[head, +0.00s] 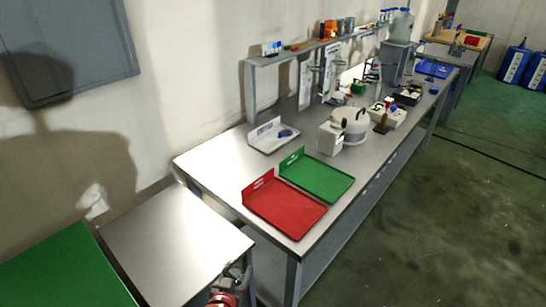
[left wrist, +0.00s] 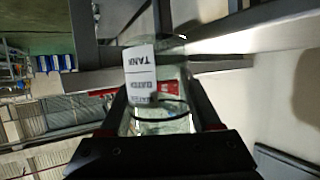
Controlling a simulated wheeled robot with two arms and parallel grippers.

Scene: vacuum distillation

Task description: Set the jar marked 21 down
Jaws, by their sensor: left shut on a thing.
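My left gripper (head: 232,278) shows at the bottom edge of the head view, beside the right front corner of the bare metal side table (head: 175,245). In the left wrist view my left gripper (left wrist: 158,84) is shut on a clear glass jar (left wrist: 172,112). A white printed label shows on or against the jar; I can read "TANK" turned over, but no number 21. Table frame bars show close beyond the jar, and I cannot tell whether it touches them. My right gripper is not in view.
On the long workbench (head: 225,166) are a red tray (head: 285,208), a green tray (head: 318,177), a white tray (head: 272,140) with a blue item and a white round device (head: 350,125). A green surface (head: 65,270) lies at the lower left. The side table's top is clear.

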